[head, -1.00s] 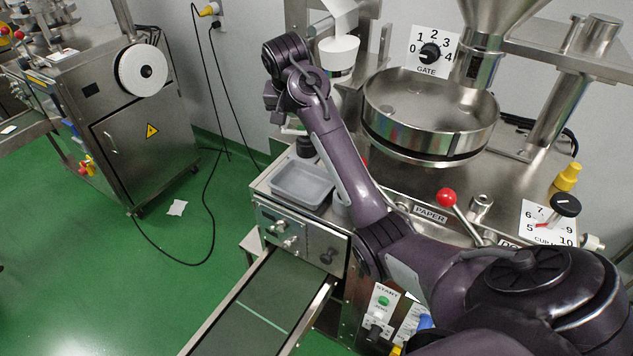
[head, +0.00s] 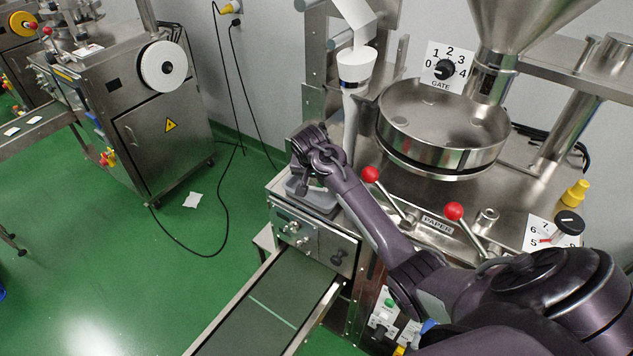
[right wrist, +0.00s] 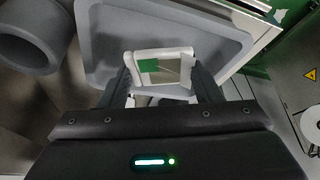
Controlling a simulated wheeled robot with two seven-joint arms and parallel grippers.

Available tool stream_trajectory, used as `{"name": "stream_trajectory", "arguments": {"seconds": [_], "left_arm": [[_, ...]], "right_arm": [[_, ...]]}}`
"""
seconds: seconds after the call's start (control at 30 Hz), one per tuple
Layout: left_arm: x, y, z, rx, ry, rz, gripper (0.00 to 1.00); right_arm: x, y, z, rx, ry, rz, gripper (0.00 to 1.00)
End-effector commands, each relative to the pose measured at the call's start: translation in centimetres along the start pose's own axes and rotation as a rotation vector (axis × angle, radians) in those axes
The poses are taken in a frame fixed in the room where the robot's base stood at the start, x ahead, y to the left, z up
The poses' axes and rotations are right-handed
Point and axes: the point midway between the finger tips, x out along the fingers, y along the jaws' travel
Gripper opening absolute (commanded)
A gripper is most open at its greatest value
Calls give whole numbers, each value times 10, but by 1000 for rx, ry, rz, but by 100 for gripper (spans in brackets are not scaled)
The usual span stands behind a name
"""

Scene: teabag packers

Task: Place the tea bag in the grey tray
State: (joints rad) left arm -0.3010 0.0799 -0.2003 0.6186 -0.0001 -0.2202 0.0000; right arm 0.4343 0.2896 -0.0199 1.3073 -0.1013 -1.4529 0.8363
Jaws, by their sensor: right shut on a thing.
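The grey tray (head: 322,206) sits on top of the machine, above the conveyor, partly hidden by my right arm in the head view. The right wrist view looks down into the tray (right wrist: 108,28). A white tea bag (right wrist: 178,66) with a green patch is between the fingers of my right gripper (right wrist: 162,76), which is shut on it. The tea bag shows in front of the tray's inside; I cannot tell whether it touches the tray floor. In the head view my right gripper (head: 301,186) is low at the tray. My left gripper is not in view.
A round grey cup-like part (right wrist: 30,35) stands beside the tray. Two red-knobbed levers (head: 371,174) and a steel bowl (head: 440,125) are to the right. A conveyor (head: 268,305) runs below the tray. A white scrap (head: 193,200) lies on the green floor.

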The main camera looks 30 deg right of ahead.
Motion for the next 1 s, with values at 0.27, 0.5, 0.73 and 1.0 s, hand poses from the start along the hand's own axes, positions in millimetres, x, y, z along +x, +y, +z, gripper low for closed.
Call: {"name": "stream_trajectory", "arguments": {"seconds": [0.27,0.5,0.73,1.0], "left_arm": [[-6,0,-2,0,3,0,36],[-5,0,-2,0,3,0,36],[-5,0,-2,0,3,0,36],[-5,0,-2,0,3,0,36]], "right_arm": [[23,0,9,0,0,0,38],[24,0,10,0,0,1,38],[25,0,10,0,0,0,79],[24,0,10,0,0,0,80]]}}
